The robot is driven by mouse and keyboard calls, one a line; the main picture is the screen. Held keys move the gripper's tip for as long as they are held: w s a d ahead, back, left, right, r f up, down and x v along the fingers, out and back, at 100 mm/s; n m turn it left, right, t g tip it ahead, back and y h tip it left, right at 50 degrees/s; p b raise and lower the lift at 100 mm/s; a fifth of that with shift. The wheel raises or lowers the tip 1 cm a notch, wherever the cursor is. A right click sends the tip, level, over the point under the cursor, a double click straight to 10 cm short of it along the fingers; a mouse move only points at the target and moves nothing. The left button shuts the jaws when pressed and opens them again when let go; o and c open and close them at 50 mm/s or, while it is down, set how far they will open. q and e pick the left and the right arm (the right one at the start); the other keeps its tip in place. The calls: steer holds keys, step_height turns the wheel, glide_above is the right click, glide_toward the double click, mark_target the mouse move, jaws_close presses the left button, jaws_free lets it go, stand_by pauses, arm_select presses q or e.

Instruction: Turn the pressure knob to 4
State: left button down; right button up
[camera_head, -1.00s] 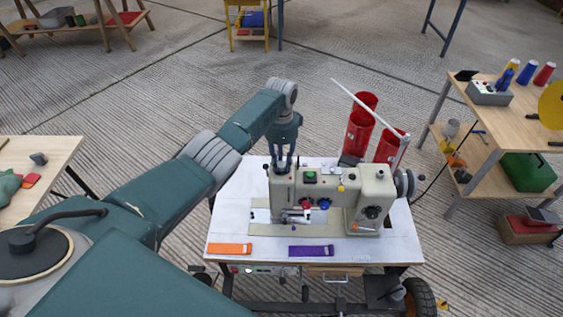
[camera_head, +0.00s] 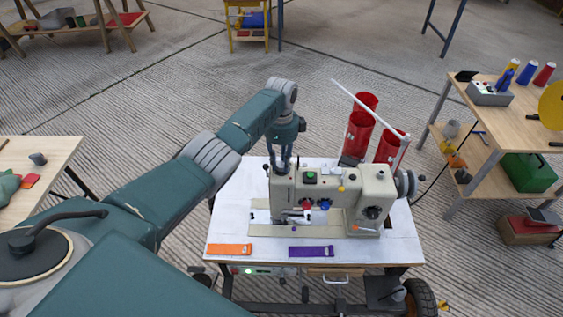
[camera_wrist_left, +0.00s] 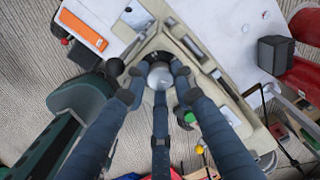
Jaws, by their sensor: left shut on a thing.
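The cream sewing machine (camera_head: 328,190) stands on a white-topped table. My left gripper (camera_head: 281,168) comes down from above onto the left end of its head. In the left wrist view, its fingers (camera_wrist_left: 155,80) are closed around a round silvery knob (camera_wrist_left: 159,76), the pressure knob. In the head view the knob is hidden by the fingers. No number on it can be read. My right gripper is out of view.
Orange (camera_head: 229,249) and purple (camera_head: 311,251) strips lie on the table's front. Red cylinders (camera_head: 358,134) and a slanted white bar (camera_head: 366,105) stand behind the machine. A wooden side table (camera_head: 482,130) is at right.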

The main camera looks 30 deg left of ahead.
mark_target(280, 164)
arm_select(q)
steer(key=shift+a, duration=0.15)
steer(key=c, duration=1.7)
jaws_free()
steer(key=shift+s, duration=0.1)
step_height(280, 164, up, 12)
